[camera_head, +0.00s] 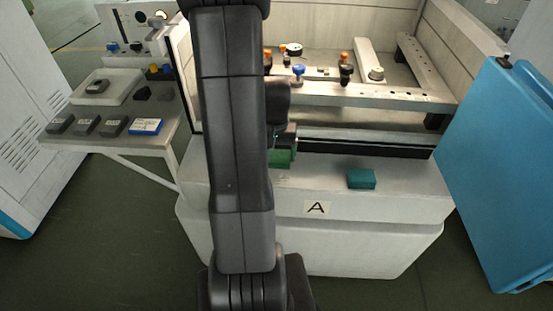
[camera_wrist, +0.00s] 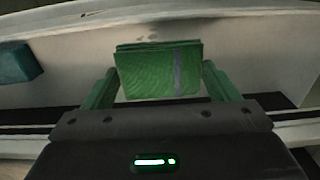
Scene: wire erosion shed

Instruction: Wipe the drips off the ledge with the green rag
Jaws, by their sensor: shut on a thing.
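The green rag (camera_wrist: 160,72) is a folded pad with a grey stripe, held between the two green fingers of my gripper (camera_wrist: 160,88) in the wrist view. In the head view a bit of the green rag (camera_head: 284,158) shows beside my arm, which hides most of my gripper. The rag is over the back part of the pale ledge (camera_head: 410,178); I cannot tell whether it touches. The ledge also fills the wrist view (camera_wrist: 262,48), with a faint dark smudge just beyond the rag.
Behind is the machine's work frame (camera_head: 390,97) with knobs. A side shelf (camera_head: 160,140) with several small blocks is left; a blue cabinet (camera_head: 500,170) stands right.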

